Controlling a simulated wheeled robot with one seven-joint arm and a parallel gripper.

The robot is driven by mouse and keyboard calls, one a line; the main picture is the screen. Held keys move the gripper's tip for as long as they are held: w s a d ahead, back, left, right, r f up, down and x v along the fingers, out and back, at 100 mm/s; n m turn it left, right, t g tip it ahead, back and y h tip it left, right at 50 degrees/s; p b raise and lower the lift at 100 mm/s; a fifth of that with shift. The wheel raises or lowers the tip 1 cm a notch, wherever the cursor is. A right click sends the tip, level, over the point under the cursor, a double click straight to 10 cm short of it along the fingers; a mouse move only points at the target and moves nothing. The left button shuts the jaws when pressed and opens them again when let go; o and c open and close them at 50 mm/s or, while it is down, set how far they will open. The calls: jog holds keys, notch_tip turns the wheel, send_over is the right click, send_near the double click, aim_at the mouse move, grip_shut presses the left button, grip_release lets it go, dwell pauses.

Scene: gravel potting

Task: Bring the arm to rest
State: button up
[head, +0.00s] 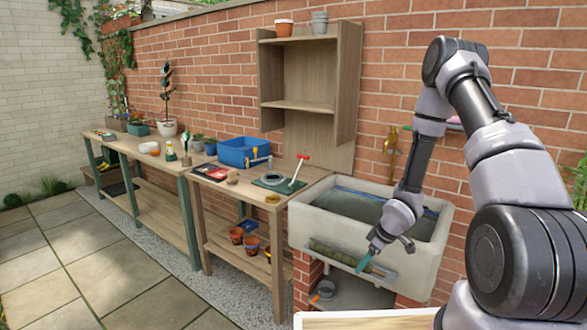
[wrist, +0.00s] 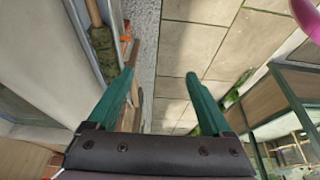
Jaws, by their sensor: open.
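My gripper (head: 366,262) hangs at the end of my bent arm, in front of the stone sink (head: 420,262) at the right of the head view. Its teal fingers point down and to the left. In the wrist view my gripper (wrist: 162,85) shows two teal fingers spread wide apart with nothing between them. Paving and a strip of gravel show beyond the fingers.
The potting bench (head: 230,188) stands left of the sink against the brick wall, with a blue tub (head: 240,152) and a green mat on it. A wooden shelf unit (head: 345,85) rises behind. The paved floor (head: 90,260) at the left is clear.

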jog(key=d+r+m+t+h, duration=0.15)
jog(key=d+r+m, duration=0.25)
jog(key=r, duration=1.2)
jog(key=d+r+m+t+h, duration=0.1)
jog(key=d+r+m+h, duration=0.2)
jog(key=r, duration=1.3)
jog(key=s+a+r+m+t+y, duration=0.1)
jog(key=s+r+m, duration=0.3)
jog(key=s+r, duration=0.5)
jog(key=s+a+r+m+t+y, duration=0.1)
jog(key=s+a+r+m, duration=0.3)
jog(key=s+r, duration=0.6)
jog(key=shift+s+a+y, duration=0.15)
jog(key=shift+s+y, duration=0.3)
jog(key=shift+s, duration=0.75)
